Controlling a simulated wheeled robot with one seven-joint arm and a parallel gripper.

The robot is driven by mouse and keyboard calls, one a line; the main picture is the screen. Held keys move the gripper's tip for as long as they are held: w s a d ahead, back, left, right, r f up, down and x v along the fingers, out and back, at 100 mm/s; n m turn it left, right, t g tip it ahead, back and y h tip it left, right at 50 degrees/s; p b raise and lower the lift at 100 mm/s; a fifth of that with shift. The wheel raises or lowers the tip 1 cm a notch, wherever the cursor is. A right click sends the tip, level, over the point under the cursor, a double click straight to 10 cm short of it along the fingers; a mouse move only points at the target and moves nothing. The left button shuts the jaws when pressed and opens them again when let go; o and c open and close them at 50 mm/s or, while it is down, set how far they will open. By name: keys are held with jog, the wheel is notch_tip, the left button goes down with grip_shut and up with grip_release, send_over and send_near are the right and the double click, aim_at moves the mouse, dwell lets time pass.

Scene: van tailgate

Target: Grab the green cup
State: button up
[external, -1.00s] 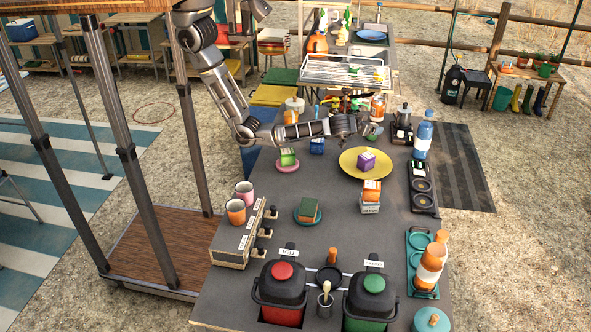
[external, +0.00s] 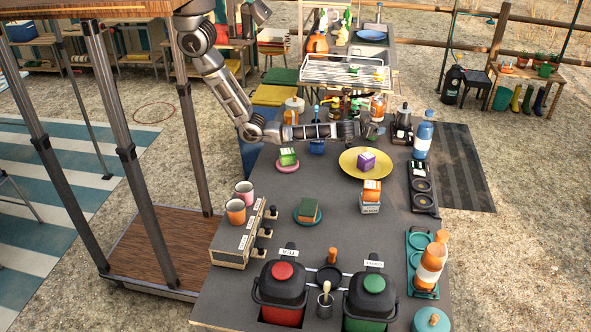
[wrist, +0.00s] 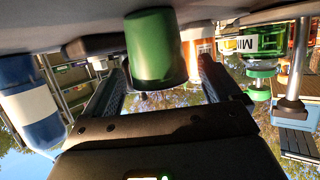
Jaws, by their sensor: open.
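The green cup (wrist: 150,48) is a plain green cylinder in the upper middle of the wrist view, which looks upside down. My gripper (wrist: 163,70) is open, with one dark finger on each side of the cup's outline. I cannot tell how deep the cup is between the fingers, and no grip on it shows. In the external view my gripper (external: 368,130) is low over the far part of the dark counter, left of the moka pot. The cup is small and partly covered by the gripper there.
A blue bottle (external: 423,137) and a moka pot (external: 402,120) stand right of my gripper. An orange-and-white container (wrist: 198,50) is close behind the cup. A yellow plate (external: 349,166) with a purple box (external: 366,160) lies in front. Bare counter (external: 335,210) shows nearer the camera.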

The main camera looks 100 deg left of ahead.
jog(key=shift+w+a+f, duration=0.2)
jog(key=shift+w+a, duration=0.05)
jog(key=shift+a, duration=0.2)
jog(key=c, duration=1.1)
jog(key=shift+r, duration=0.1)
